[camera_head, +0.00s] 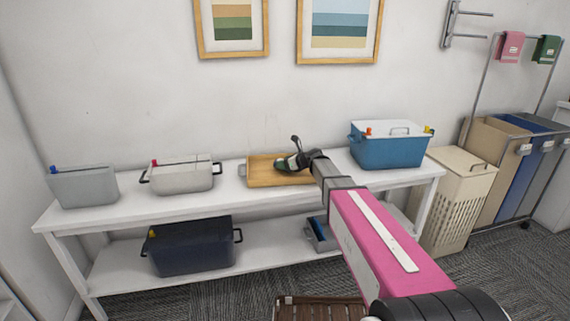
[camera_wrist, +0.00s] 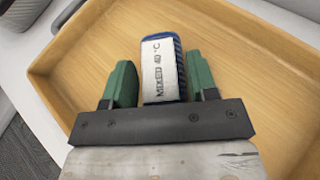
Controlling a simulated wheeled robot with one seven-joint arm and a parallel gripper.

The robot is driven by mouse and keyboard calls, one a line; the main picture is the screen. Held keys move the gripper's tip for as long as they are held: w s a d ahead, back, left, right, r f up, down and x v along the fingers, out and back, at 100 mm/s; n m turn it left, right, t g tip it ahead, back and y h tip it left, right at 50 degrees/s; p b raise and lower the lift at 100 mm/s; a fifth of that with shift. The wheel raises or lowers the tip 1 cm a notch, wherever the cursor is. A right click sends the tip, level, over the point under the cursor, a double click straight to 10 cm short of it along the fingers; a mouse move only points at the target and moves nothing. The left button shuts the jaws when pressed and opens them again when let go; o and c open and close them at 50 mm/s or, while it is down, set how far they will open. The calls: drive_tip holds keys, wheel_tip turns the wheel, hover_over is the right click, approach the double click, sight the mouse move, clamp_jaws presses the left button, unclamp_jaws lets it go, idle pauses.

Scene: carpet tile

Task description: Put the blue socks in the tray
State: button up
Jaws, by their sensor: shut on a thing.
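The tray (camera_head: 262,180) is a wooden tray with low walls on the white table's top. Its floor and rim (camera_wrist: 235,70) fill much of the wrist view. My gripper (camera_head: 284,163) is over the tray. In the wrist view its two green fingers (camera_wrist: 160,80) are shut on a blue ribbed bundle, the blue socks (camera_wrist: 181,72), with a white label band reading "MIXED 40 °C". The socks are between the fingers and over the tray's floor. I cannot tell whether they touch the floor. In the head view the socks are hard to make out behind my gripper.
A blue tub (camera_head: 388,150) stands right of the tray, a light grey box (camera_head: 182,176) and a grey bin (camera_head: 84,187) to its left. A dark box (camera_head: 192,249) sits on the lower shelf. A beige hamper (camera_head: 458,195) stands at the right.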

drive_tip(key=shift+f, duration=0.1)
drive_tip(key=o, duration=0.9)
drive_tip(key=shift+r, duration=0.2)
drive_tip(key=v, duration=1.2)
